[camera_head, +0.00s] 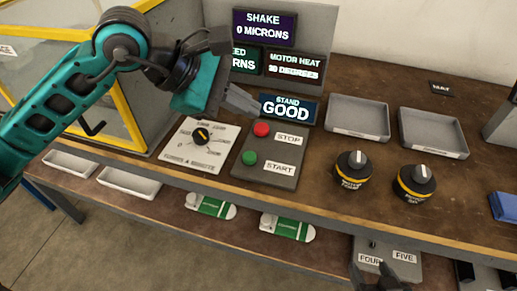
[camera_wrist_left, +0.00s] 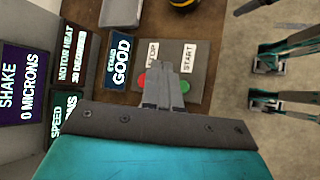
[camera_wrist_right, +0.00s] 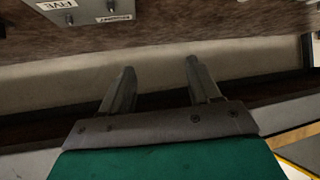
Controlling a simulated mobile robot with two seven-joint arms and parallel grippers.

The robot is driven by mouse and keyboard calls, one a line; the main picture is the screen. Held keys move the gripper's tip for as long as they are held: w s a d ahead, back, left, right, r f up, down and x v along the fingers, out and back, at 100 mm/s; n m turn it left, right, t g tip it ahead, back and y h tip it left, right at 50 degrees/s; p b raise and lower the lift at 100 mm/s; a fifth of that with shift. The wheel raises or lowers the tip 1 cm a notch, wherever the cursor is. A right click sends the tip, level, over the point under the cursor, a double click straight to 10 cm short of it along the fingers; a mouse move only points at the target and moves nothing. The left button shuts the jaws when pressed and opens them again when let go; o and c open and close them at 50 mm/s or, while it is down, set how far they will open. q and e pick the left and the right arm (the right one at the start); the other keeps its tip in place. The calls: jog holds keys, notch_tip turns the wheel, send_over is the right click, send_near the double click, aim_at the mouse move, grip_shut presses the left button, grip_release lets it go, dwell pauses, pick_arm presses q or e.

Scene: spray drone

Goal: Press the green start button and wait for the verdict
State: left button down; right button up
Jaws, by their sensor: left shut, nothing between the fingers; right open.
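The green start button (camera_head: 249,158) sits on a dark control box (camera_head: 270,178) beside the START label, with the red stop button (camera_head: 262,130) above it. In the left wrist view the green button (camera_wrist_left: 184,86) shows just right of my left fingertips. My left gripper (camera_head: 242,102) is shut and empty, above and behind the box. It shows shut in the left wrist view (camera_wrist_left: 165,92). A small display (camera_head: 288,108) reads "STAND GOOD".
A dial panel (camera_head: 200,145) lies left of the box. Displays at the back (camera_head: 265,28) read shake 0 microns and motor heat. A yellow-framed enclosure (camera_head: 120,95) stands at left.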

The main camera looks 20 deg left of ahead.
aim_at(245, 157)
pick_arm(q)
jog(key=shift+w+a, duration=0.15)
jog(key=shift+a, duration=0.1)
pick_arm(e)
jog(key=shift+w, duration=0.1)
pick_arm(q)
notch_tip(245, 157, down, 8)
jog(key=b, duration=0.6)
jog(key=shift+f, duration=0.15)
jog(key=shift+f+b, duration=0.25)
jog(key=shift+b, duration=0.1)
pick_arm(e)
jog(key=shift+y, duration=0.3)
jog(key=a+f, duration=0.1)
jog(key=w+a+f, duration=0.1)
jog(key=f, duration=0.1)
jog(key=shift+w+f, duration=0.1)
jog(key=shift+f, duration=0.05)
jog(key=shift+f, duration=0.2)
dwell(0.6)
pick_arm(q)
jog(key=shift+f+b, duration=0.4)
jog(key=shift+b, duration=0.2)
pick_arm(e)
jog(key=shift+f, duration=0.55)
